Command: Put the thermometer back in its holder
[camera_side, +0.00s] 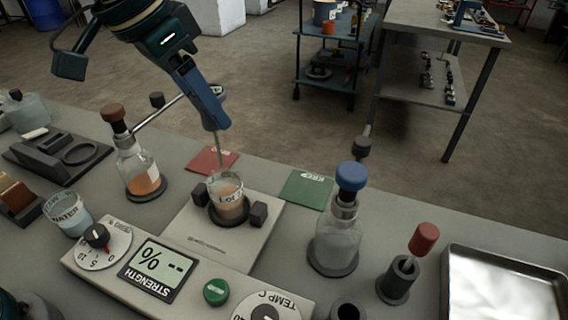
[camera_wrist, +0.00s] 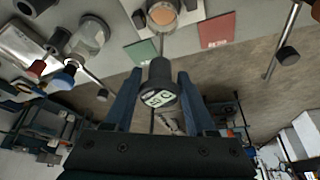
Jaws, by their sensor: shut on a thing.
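My gripper (camera_side: 208,115) is above the middle of the bench, its fingers shut on the thermometer. The thermometer's dark round head with a small pale display (camera_wrist: 158,97) sits between the fingers in the wrist view. Its thin probe (camera_side: 217,145) points down at the glass beaker (camera_side: 229,205), which holds orange liquid. I cannot tell whether the probe tip is inside the beaker. An open dark cylinder (camera_side: 347,309) at the front edge looks like an empty holder. A similar dark holder (camera_side: 397,282) beside it carries a red-handled tool (camera_side: 424,238).
A stoppered flask with orange liquid (camera_side: 140,170) stands left of the beaker, and a blue-capped flask (camera_side: 338,235) stands right. A metal tray (camera_side: 455,265) is at the far right. Red (camera_side: 213,160) and green (camera_side: 305,190) cards lie flat behind. A strength meter (camera_side: 158,270) stands in front.

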